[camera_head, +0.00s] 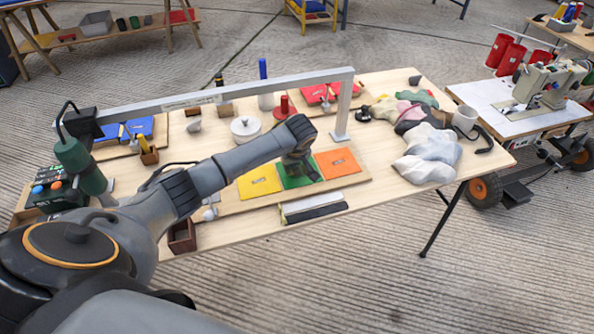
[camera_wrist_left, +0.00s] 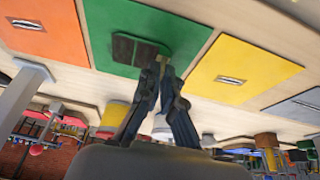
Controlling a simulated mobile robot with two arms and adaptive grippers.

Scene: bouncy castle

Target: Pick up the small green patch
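The flat green patch (camera_head: 292,182) lies on a wooden board between a yellow patch (camera_head: 259,182) and an orange patch (camera_head: 338,163). The left wrist view shows it upside down as a large green sheet (camera_wrist_left: 112,28), with a small dark green rectangle (camera_wrist_left: 124,48) on it. My left gripper (camera_head: 300,172) is over the green patch. In the left wrist view its two fingertips (camera_wrist_left: 160,72) are close together at the edge of the dark rectangle. I cannot tell whether they touch or hold it. My right gripper is in neither view.
A grey metal frame (camera_head: 230,92) spans the table behind my arm. Crumpled cloths (camera_head: 428,155) and a mug (camera_head: 465,118) are at the right. Black and white strips (camera_head: 313,207) lie along the front edge. A white lidded pot (camera_head: 245,128) and red spool (camera_head: 285,108) stand behind.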

